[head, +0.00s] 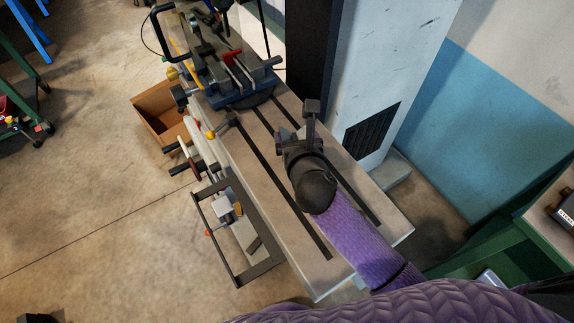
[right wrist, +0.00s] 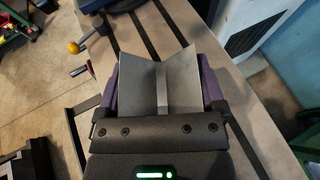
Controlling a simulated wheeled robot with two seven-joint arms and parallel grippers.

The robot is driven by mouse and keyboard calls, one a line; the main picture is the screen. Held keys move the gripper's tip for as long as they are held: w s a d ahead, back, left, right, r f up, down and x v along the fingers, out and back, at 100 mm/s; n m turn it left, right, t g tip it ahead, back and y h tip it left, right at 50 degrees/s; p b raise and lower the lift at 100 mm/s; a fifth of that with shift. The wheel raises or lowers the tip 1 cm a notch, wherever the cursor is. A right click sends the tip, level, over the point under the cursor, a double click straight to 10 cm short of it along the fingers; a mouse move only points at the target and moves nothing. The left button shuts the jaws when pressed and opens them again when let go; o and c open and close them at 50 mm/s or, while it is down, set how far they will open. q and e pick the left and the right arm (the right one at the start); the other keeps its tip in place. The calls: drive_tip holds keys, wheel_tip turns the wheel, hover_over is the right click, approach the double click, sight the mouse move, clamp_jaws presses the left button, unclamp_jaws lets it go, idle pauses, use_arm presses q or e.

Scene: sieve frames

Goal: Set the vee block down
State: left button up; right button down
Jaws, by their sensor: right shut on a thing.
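The vee block (right wrist: 145,75) is a grey metal block with a V-shaped notch, seen close up in the right wrist view. My right gripper (right wrist: 161,85) is shut on it, with a purple finger on each side. In the head view my right gripper (head: 300,132) is over the slotted machine table (head: 283,190), which also shows in the right wrist view (right wrist: 225,118). There the gripper and wrist mostly hide the block. I cannot tell whether the block touches the table. My left gripper is not in view.
A vise with a red part (head: 232,62) stands at the table's far end. A pale machine column (head: 345,70) rises close to the right of my gripper. Handles and a dark frame (head: 238,272) stick out on the left. The table's near end is clear.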

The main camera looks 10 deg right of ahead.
wheel_tip(320, 180, down, 6)
drive_tip(key=b, duration=0.3)
drive_tip(key=shift+f, duration=0.15)
wheel_tip(320, 180, down, 4)
drive_tip(key=shift+r+b, duration=0.15)
drive_tip(key=shift+b, duration=1.1)
drive_tip(key=shift+r, duration=0.15)
unclamp_jaws()
drive_tip(key=shift+s+f, duration=0.1)
drive_tip(key=shift+f, duration=0.1)
drive_tip(key=shift+r, duration=0.1)
